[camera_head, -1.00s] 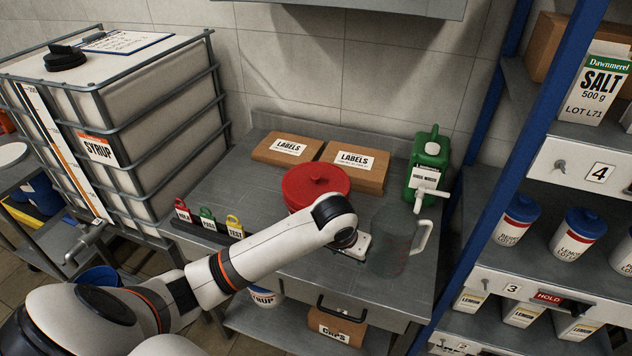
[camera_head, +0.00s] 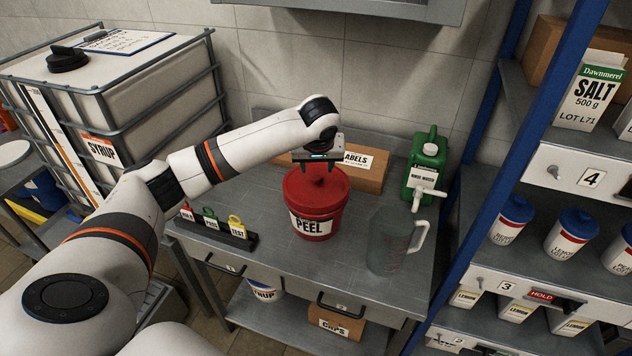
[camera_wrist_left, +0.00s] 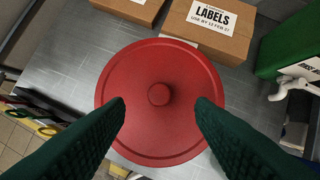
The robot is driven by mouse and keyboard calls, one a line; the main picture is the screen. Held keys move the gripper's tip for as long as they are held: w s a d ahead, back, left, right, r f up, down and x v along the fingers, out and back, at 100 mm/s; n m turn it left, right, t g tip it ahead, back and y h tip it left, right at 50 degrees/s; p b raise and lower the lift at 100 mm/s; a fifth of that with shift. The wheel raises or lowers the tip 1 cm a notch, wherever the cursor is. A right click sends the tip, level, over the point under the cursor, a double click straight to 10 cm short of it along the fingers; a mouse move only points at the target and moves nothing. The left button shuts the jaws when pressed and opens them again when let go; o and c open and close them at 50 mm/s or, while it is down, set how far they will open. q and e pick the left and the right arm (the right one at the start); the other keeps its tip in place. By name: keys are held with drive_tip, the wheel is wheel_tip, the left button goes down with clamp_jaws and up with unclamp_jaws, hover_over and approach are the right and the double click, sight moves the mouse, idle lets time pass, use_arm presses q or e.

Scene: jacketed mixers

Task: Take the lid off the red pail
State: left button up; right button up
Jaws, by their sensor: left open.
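The red pail (camera_head: 316,224), labelled PEEL, stands upright on the grey metal bench. Its red lid (camera_head: 303,190) is on top and has a small round knob in the middle. In the left wrist view the lid (camera_wrist_left: 140,125) fills the centre, with its knob (camera_wrist_left: 160,95) between my fingers. My left gripper (camera_head: 319,171) is open and empty, pointing down above the lid. In the left wrist view its two dark fingers (camera_wrist_left: 160,112) lie either side of the knob, apart from it. My right gripper is not in view.
Cardboard LABELS boxes (camera_head: 366,179) stand behind the pail. A green jug (camera_head: 425,165) and a clear measuring pitcher (camera_head: 388,243) stand to its right. A rack of coloured tags (camera_head: 218,233) is at left. The bench (camera_head: 270,240) is bare between the rack and pail.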

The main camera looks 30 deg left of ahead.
sight(316, 176)
use_arm(q)
drive_tip(key=shift+w+a+f+p, duration=0.15)
drive_tip(key=shift+a+f+p, duration=0.05)
drive_tip(key=shift+f+p, duration=0.35)
drive_tip(key=p+x, duration=0.1)
drive_tip(key=x, duration=0.2)
drive_tip(key=shift+w+a+f, duration=0.1)
drive_tip(key=shift+f, duration=0.2)
drive_tip(key=shift+w+f, duration=0.1)
drive_tip(key=shift+f, duration=0.25)
drive_tip(key=shift+r, duration=0.1)
clamp_jaws()
